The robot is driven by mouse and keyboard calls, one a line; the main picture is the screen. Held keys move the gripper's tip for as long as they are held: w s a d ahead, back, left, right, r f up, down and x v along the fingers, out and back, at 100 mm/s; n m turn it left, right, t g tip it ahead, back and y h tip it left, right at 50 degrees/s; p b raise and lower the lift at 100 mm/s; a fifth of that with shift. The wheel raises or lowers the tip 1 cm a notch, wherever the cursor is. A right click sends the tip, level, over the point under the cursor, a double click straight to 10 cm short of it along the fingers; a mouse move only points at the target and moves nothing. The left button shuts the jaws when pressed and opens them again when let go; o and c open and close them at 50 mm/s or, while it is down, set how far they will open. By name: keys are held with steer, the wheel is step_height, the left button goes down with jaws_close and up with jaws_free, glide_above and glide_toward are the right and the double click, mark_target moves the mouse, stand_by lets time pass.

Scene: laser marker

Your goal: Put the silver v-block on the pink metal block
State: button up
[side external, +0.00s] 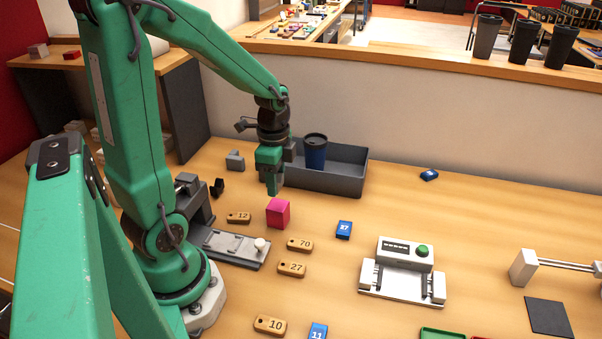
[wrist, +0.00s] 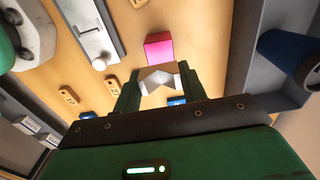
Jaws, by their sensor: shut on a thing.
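The silver v-block (wrist: 158,80) is between the two fingers of my gripper (wrist: 157,88) in the wrist view, its V-shaped notch showing. My gripper is shut on it. In the side external view my gripper (side external: 273,184) points down above the table, and the v-block cannot be made out clearly there. The pink metal block (side external: 278,212) stands on the table, a little below and in front of my fingertips in that view. In the wrist view the pink block (wrist: 158,47) shows just beyond the v-block, and I see no contact between them.
A grey tray (side external: 350,184) and a dark blue cup (side external: 315,154) are close behind my gripper. A grey notched block (side external: 235,160) stands to the left. A grey vise-like fixture (side external: 232,249) and several wooden number tags lie near the pink block. A white device (side external: 404,270) stands further right.

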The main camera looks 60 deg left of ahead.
mark_target(278, 204)
steer(key=shift+f, duration=0.1)
steer(key=shift+f, duration=1.85)
steer(key=shift+f, duration=0.2)
steer(key=o, duration=1)
steer(key=shift+c, duration=0.2)
steer(key=shift+r, duration=0.2)
steer(key=shift+r, duration=6)
steer(key=shift+d, duration=0.1)
